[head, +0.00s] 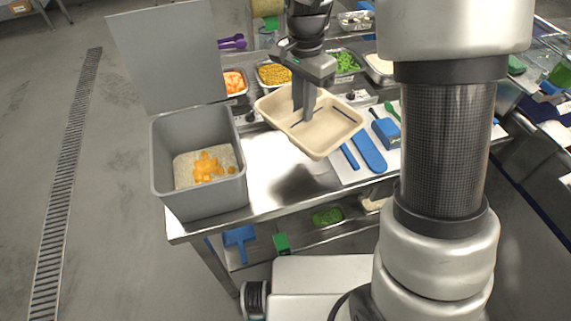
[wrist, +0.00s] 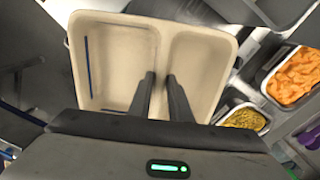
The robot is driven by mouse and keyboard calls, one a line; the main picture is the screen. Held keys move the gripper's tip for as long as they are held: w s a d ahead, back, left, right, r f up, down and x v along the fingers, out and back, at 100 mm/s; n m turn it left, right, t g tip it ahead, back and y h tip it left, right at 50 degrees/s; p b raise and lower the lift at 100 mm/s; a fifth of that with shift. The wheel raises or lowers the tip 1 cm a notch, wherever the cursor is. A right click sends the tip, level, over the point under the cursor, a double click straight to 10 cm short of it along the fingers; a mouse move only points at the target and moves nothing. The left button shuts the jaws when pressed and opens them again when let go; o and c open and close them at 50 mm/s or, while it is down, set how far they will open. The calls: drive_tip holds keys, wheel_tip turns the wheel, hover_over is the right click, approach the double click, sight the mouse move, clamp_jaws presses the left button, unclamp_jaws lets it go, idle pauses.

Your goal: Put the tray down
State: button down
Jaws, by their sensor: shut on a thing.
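The tray (head: 338,122) is beige and shallow, with a divider making two compartments. In the head view it is held above the steel table, slightly tilted, with a shadow on the metal below it. My gripper (head: 303,118) comes down from above and is shut on the tray's divider. In the wrist view my gripper (wrist: 162,78) has one finger on each side of the divider, and the tray (wrist: 113,62) looks empty. It shows thin blue lines on its inner floor.
A grey lidded bin (head: 160,165) holding rice and orange pieces stands at the table's left end. Pans of orange food (head: 234,82) and yellow food (head: 273,74) stand behind. Blue utensils (head: 368,151) lie on a white board at right. Bare steel table (head: 268,170) lies beside the bin.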

sight(283, 120)
drive_tip(key=a+f+m+b, duration=0.4)
drive_tip(key=b, duration=0.1)
drive_tip(key=shift+w+a+f+m, duration=0.15)
drive_tip(key=shift+w+a+m, duration=0.05)
drive_tip(key=shift+a+m, duration=0.15)
drive_tip(key=shift+a+f, duration=0.1)
drive_tip(key=shift+f, duration=0.2)
wheel_tip(283, 120, down, 9)
drive_tip(key=shift+f+b, duration=0.15)
drive_tip(key=shift+b, duration=0.7)
drive_tip(key=c, duration=1.6)
unclamp_jaws()
drive_tip(key=shift+f, duration=0.1)
drive_tip(key=shift+c, duration=0.2)
